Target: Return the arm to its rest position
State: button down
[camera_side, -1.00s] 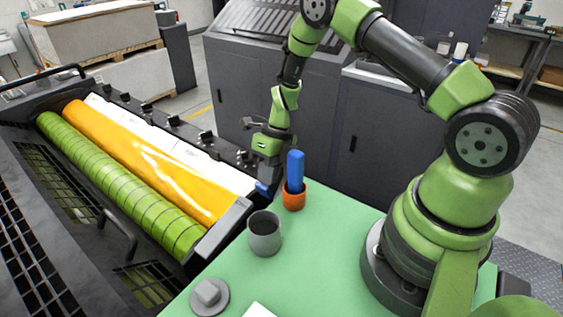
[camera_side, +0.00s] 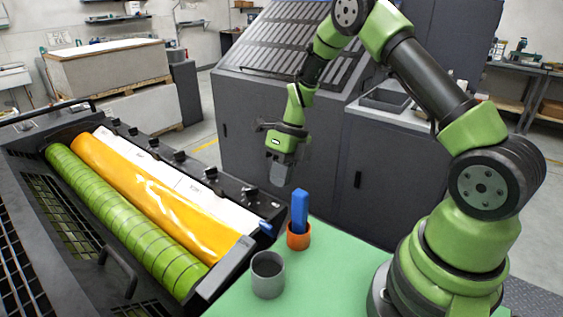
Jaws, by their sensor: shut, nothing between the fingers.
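My gripper (camera_side: 279,172) hangs in the air, pointing down, in front of the dark grey cabinet and above the far end of the green table. It is shut with nothing held. It is clear of the orange cup (camera_side: 298,238) below it, in which a blue-handled tool (camera_side: 299,211) stands upright. My arm arches from its base at the right, up past the top edge of the view, and down to the gripper.
A grey cup (camera_side: 267,276) stands on the green table (camera_side: 335,272). At left is the ink unit with a green roller (camera_side: 115,210) and a yellow ink-covered roller (camera_side: 150,200). A small blue piece (camera_side: 267,228) sits at the unit's near right corner. A large dark cabinet (camera_side: 245,130) stands behind.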

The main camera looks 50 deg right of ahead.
jog(key=s+a+r+n+t+h, duration=0.1)
jog(key=s+a+r+n+t, duration=0.15)
jog(key=r+n, duration=0.55)
jog(key=s+a+r+n+t+h, duration=0.1)
jog(key=s+a+r+n, duration=0.2)
jog(key=r+n, duration=0.5)
jog(key=s+a+r+n+t, duration=0.1)
jog(key=s+r+n+t, duration=0.1)
jog(key=s+n, duration=0.4)
jog(key=s+a+r+n+t, duration=0.1)
jog(key=s+r+n, duration=0.4)
jog(key=n, duration=0.5)
jog(key=shift+s+a+t, duration=0.35)
jog(key=shift+s+a, duration=0.15)
jog(key=shift+s, duration=0.45)
